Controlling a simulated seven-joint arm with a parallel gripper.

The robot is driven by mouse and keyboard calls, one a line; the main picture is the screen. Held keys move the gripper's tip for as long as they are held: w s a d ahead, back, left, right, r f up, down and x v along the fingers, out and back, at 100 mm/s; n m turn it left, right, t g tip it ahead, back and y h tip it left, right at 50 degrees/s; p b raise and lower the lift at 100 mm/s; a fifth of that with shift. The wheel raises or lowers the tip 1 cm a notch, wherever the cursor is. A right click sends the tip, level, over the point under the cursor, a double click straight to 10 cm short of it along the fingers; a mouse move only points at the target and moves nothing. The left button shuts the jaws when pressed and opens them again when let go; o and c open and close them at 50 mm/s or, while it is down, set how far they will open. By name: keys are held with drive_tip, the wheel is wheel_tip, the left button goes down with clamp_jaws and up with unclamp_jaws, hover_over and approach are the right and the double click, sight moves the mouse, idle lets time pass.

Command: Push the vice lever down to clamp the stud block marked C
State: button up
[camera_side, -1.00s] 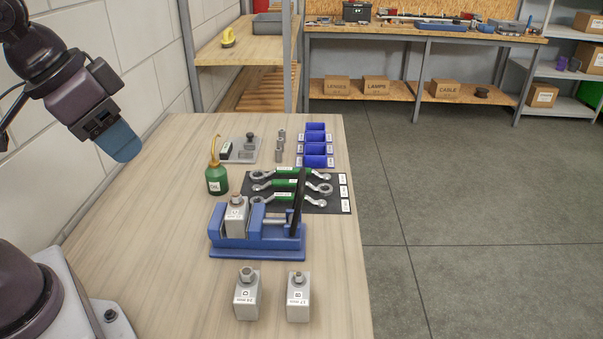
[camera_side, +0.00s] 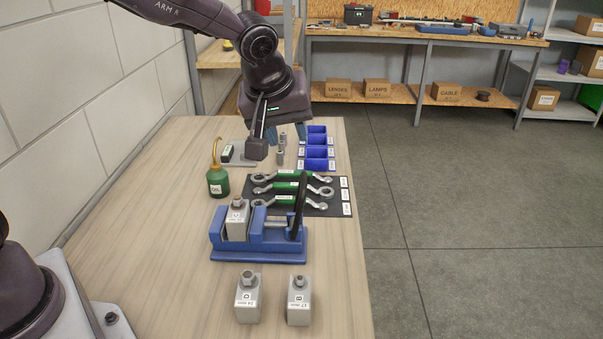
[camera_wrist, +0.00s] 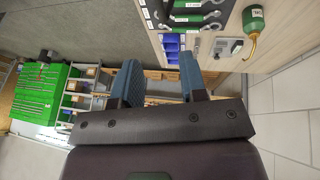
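The blue vice (camera_side: 270,250) stands on the bench. Its black lever (camera_side: 299,208) stands nearly upright, tilted slightly, at the vice's right end. A grey stud block (camera_side: 237,222) with a stud on top sits upright between the vice jaws; its small label looks like C. My gripper (camera_side: 286,138) is above the far part of the bench, beyond the vice and apart from the lever. In the wrist view my gripper (camera_wrist: 160,72) has its two blue fingers spread, with nothing between them. The vice and lever do not show clearly in the wrist view.
Two loose stud blocks, D (camera_side: 248,298) and B (camera_side: 298,300), stand in front of the vice. Behind it, green-handled wrenches lie on a black mat (camera_side: 341,182). A green oil can (camera_side: 218,182) stands left, blue bins (camera_side: 318,152) farther back. The bench's left front is clear.

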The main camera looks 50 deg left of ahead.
sight(303, 179)
drive_tip(key=x, duration=1.2)
drive_tip(key=shift+w+f, duration=0.15)
drive_tip(key=shift+f, duration=0.2)
clamp_jaws()
